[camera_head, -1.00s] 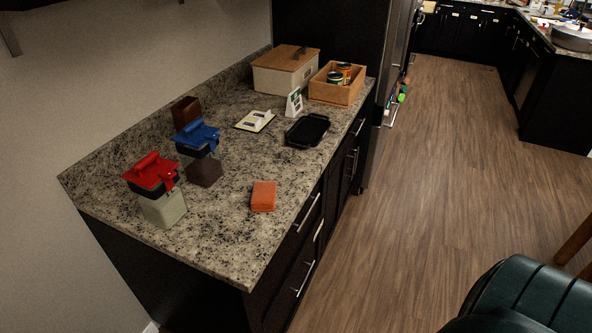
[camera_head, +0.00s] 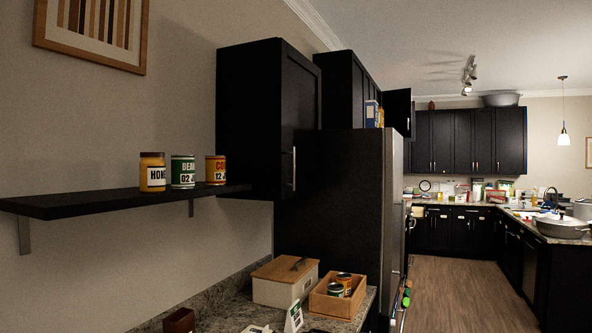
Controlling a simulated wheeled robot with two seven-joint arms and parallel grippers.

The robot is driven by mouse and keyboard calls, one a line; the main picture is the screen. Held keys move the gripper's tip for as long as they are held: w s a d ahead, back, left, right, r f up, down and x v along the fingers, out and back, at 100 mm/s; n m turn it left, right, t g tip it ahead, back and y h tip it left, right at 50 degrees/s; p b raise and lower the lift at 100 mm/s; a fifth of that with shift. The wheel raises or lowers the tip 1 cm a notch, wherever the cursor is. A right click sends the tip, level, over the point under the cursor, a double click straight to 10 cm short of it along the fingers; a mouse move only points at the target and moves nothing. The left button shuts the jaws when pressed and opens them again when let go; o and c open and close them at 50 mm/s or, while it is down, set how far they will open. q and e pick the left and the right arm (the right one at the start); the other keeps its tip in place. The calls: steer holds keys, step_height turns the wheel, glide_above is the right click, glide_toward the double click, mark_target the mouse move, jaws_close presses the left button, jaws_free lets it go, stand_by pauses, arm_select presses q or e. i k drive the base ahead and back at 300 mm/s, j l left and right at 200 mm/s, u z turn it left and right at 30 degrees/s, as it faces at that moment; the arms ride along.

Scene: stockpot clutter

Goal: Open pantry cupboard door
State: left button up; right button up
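A black wall cupboard (camera_head: 248,120) hangs left of the fridge, above the counter, and looks like the pantry cupboard. Its door (camera_head: 303,115) faces right, is seen at a steep angle and appears shut. A slim vertical metal handle (camera_head: 294,174) is low on the door. The cupboard's inside is hidden. Neither of my grippers is in view.
A black shelf (camera_head: 100,203) left of the cupboard holds a honey jar (camera_head: 152,172) and two cans. Below, the counter bears a lidded bread box (camera_head: 283,287) and a wooden crate (camera_head: 334,303) with cans. A dark fridge (camera_head: 345,190) stands behind. Floor (camera_head: 455,290) is clear at right.

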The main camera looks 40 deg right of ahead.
mark_target(298, 83)
steer(key=l+z, duration=0.15)
steer(key=l, duration=1.15)
steer(key=l+z, duration=0.15)
steer(key=l, duration=1.15)
steer(key=l+z, duration=0.15)
steer(key=l, duration=1.15)
